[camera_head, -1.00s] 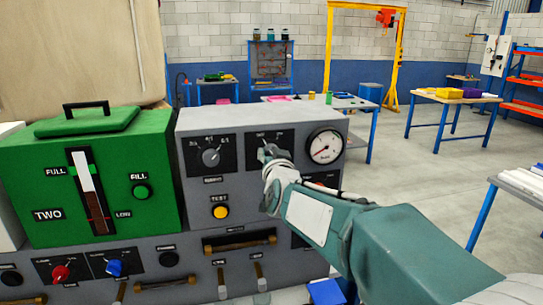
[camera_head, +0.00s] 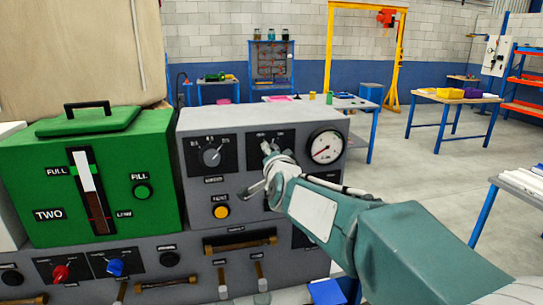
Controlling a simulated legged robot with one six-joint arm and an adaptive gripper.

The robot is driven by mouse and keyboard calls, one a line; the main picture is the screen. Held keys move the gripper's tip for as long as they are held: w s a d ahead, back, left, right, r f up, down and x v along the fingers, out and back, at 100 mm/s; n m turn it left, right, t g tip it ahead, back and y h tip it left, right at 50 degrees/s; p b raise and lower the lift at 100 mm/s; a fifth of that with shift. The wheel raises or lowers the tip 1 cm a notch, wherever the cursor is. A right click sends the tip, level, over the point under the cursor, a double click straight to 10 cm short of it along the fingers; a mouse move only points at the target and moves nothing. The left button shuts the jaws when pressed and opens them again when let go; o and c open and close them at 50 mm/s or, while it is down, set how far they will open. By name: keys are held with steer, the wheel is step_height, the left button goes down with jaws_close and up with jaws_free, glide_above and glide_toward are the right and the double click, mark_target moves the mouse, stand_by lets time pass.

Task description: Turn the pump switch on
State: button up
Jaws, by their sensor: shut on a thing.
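The grey control panel (camera_head: 300,115) stands in front of me. The switch (camera_head: 266,148), a small grey knob on a black plate at its upper middle, is what I take for the pump switch; its label is too small to read. My gripper (camera_head: 269,158) is at this switch and shut on it, its wrist coming in from the lower right. The gripper covers most of the switch and the lower part of its plate, so I cannot tell its exact setting.
A similar rotary knob (camera_head: 211,157) is to the left, a yellow button (camera_head: 221,212) below it. A round gauge (camera_head: 326,146) sits close to the right of my gripper. The green box (camera_head: 60,165) stands at left. Brown handles (camera_head: 240,243) stick out below.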

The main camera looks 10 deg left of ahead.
steer(key=shift+m, duration=1.9)
steer(key=o, duration=1.1)
steer(key=shift+w, duration=0.1)
steer(key=shift+o, duration=0.2)
steer(key=v, duration=1.2)
steer(key=shift+w+r, duration=0.1)
